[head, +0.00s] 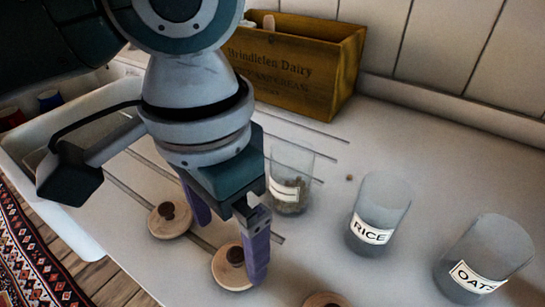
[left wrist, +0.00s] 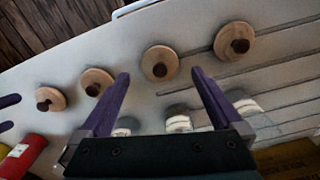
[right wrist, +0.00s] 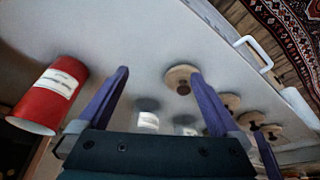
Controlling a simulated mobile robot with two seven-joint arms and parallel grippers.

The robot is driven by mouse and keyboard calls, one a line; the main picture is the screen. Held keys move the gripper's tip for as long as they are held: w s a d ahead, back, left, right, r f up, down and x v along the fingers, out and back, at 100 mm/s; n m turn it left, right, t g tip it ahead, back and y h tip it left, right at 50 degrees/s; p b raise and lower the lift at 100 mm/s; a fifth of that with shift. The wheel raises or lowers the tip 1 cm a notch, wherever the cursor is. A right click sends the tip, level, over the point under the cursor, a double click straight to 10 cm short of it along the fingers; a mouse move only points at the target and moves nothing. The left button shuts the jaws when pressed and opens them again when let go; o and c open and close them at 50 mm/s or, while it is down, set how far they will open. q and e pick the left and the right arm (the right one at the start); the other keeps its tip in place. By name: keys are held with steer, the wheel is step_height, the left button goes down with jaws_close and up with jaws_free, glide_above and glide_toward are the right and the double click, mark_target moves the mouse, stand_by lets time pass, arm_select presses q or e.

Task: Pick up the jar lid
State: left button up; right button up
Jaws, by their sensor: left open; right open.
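Round wooden jar lids with dark knobs lie in a row on the counter. In the head view one lid (head: 224,270) is under my left gripper (head: 230,252), another lid (head: 165,228) is to its left, and part of a third (head: 322,301) shows at the bottom edge. My left gripper is open and empty, pointing down. In the left wrist view a lid (left wrist: 160,63) appears between its fingertips (left wrist: 160,74); I cannot tell how high they are above it. My right gripper (right wrist: 160,73) is open and empty, with a lid (right wrist: 180,76) near one fingertip.
Clear jars stand behind the lids: one partly filled (head: 290,190), one marked RICE (head: 375,208), one marked OATS (head: 490,250). A wooden dairy box (head: 295,70) stands at the back. A red canister (right wrist: 50,95) is near my right gripper. Grooves run across the counter.

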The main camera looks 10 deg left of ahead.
mark_target(235, 253)
arm_select(q)
steer(key=f, duration=0.5)
steer(key=shift+w+d+f+b, duration=0.15)
steer(key=shift+w+f+b, duration=0.1)
steer(key=shift+b, duration=0.15)
steer(key=c, duration=1.3)
steer(key=shift+o, duration=0.2)
steer(key=shift+r, duration=0.1)
